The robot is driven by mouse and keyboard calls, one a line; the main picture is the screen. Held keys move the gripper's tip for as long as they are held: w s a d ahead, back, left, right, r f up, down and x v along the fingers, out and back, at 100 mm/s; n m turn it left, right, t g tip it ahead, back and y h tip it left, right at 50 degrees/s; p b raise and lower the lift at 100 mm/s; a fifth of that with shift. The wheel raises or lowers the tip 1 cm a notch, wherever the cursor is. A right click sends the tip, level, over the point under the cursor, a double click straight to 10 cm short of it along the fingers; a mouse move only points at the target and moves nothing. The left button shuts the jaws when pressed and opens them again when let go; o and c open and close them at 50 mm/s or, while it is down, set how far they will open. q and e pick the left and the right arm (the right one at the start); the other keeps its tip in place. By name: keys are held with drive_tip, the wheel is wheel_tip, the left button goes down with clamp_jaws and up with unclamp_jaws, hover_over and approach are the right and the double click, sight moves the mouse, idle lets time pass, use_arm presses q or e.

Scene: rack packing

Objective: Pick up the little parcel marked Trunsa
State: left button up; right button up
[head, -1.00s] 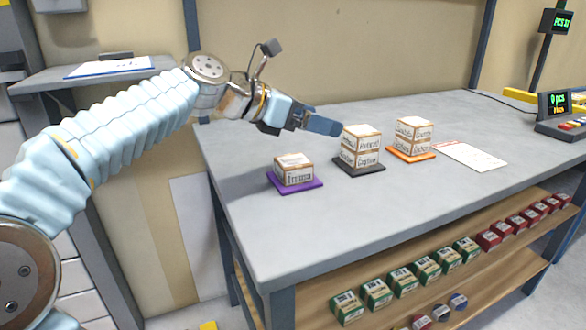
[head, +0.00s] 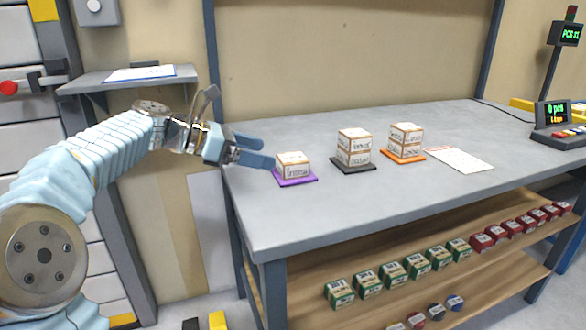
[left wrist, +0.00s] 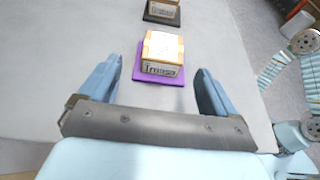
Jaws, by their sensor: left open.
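The little parcel marked Trunsa (head: 293,166) is a small white and orange-brown box on a purple mat (head: 308,180), at the left end of the grey table. In the left wrist view the parcel (left wrist: 162,52) sits ahead, between the lines of the two fingers, on its purple mat (left wrist: 150,79). My left gripper (head: 268,153) is open and empty, just left of the parcel. Its blue fingers (left wrist: 158,85) reach to about the mat's near edge in the wrist view, with no visible contact with the parcel. My right gripper is out of view.
A taller parcel stack (head: 354,148) stands on a black mat to the right, and another (head: 404,142) on an orange mat beyond it. A white sheet (head: 460,160) lies further right. Shelves below the table (head: 330,215) hold several green and red boxes.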

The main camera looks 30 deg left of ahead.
sight(288, 158)
use_arm(q)
drive_tip(key=x, duration=0.7)
drive_tip(key=shift+w+d+b, duration=0.2)
drive_tip(key=shift+d+b, duration=0.2)
